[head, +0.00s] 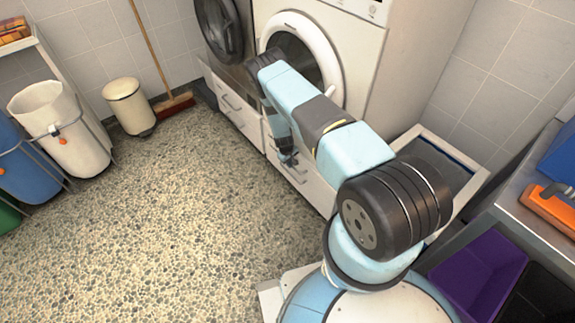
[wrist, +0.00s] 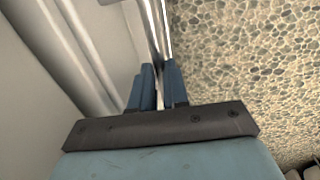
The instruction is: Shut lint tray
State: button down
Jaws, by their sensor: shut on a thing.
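My gripper (head: 288,157) is low at the front of the white pedestal under the right-hand machine, by a drawer front (head: 312,190). In the wrist view, my gripper (wrist: 159,72) has its blue fingers shut on a shiny metal bar (wrist: 154,30), which looks like a handle. A pale panel (wrist: 40,75) lies to the left of the bar and speckled floor to the right. My arm and gripper hide part of the drawer front. I cannot tell how far this drawer stands out, or surely whether it is the lint tray.
The white machine (head: 345,40) has a round door. The grey machine (head: 225,30) stands left of it. An open box with a dark inside (head: 440,160) is at the right, near a shelf (head: 510,195). A bin (head: 130,105) and broom (head: 175,103) stand left. The middle floor is clear.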

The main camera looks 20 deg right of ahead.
jog(key=shift+w+d+r, duration=0.1)
jog(key=shift+w+d, duration=0.1)
jog(key=shift+d, duration=0.35)
jog(key=c, duration=1.1)
grip_release()
jog(key=shift+a, duration=0.1)
jog(key=shift+r, duration=0.3)
jog(key=r, duration=0.4)
jog(key=a+r, duration=0.1)
jog(key=r, duration=0.3)
jog(key=s+a+r, duration=0.1)
jog(key=r, duration=0.3)
jog(key=shift+a+r, duration=0.15)
jog(key=shift+r, duration=0.2)
